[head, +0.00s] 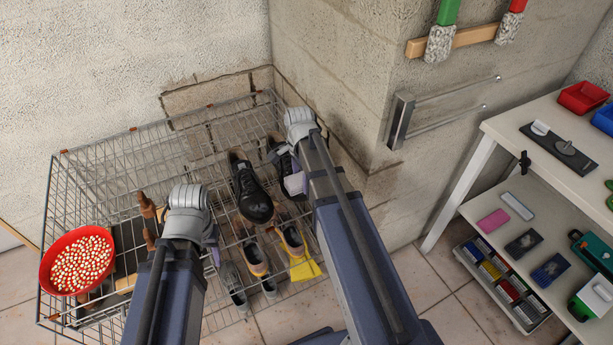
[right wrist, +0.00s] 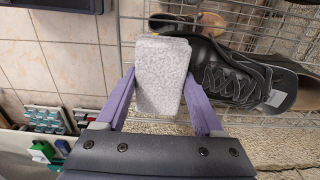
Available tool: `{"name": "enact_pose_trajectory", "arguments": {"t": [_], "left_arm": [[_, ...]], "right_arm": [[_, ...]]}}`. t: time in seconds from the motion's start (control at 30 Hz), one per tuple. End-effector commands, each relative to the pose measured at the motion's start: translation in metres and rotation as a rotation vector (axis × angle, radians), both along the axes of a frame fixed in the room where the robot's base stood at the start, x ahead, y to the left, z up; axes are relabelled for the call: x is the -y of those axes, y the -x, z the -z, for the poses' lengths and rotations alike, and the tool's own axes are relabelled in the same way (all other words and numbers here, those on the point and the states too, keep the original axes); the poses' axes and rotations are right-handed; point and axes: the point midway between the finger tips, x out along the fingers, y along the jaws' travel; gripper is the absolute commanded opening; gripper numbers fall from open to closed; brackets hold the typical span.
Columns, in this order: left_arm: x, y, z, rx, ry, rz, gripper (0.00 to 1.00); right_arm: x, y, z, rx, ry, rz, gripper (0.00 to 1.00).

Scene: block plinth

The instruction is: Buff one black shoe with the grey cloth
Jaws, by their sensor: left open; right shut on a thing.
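A laced black shoe (head: 250,190) lies in the wire basket, and a second black shoe (head: 276,150) is partly hidden behind my right arm. My right gripper (head: 294,184) is over the basket beside them. In the right wrist view its purple fingers are shut on the grey cloth (right wrist: 162,76), a speckled pad. A black shoe (right wrist: 232,78) lies just right of the cloth there, its toe partly covered by it; I cannot tell whether they touch. My left gripper (head: 212,248) is open over the basket, left of the laced shoe; its fingers are mostly hidden by its wrist.
A concrete plinth (head: 335,80) rises behind my right arm. A white shelved table (head: 560,140) stands at the right.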

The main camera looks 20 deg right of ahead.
Motion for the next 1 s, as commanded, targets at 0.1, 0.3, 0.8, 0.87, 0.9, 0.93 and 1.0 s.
{"name": "enact_pose_trajectory", "arguments": {"t": [0.1, 0.3, 0.8, 0.87, 0.9, 0.93, 1.0], "left_arm": [[0.000, 0.000, 0.001, 0.000, 0.000, 0.000, 0.50], [0.000, 0.000, 0.000, 0.000, 0.000, 0.000, 0.50], [0.000, 0.000, -0.001, 0.000, 0.000, 0.000, 0.50], [0.000, 0.000, -0.001, 0.000, 0.000, 0.000, 0.50], [0.000, 0.000, -0.002, 0.000, 0.000, 0.000, 0.50], [0.000, 0.000, -0.002, 0.000, 0.000, 0.000, 0.50], [0.000, 0.000, -0.002, 0.000, 0.000, 0.000, 0.50]], "right_arm": [[-0.005, 0.000, 0.001, -0.002, -0.009, -0.005, 0.25], [-0.011, 0.001, 0.000, -0.002, -0.010, -0.008, 0.25], [-0.040, 0.002, -0.001, -0.001, -0.006, -0.004, 0.25], [-0.040, 0.002, -0.001, -0.001, -0.006, -0.004, 0.25], [-0.040, 0.002, -0.002, -0.001, -0.006, -0.004, 0.25], [-0.039, 0.002, -0.002, -0.001, -0.006, -0.004, 0.25], [-0.039, 0.002, -0.002, 0.000, -0.005, -0.003, 0.25]]}}
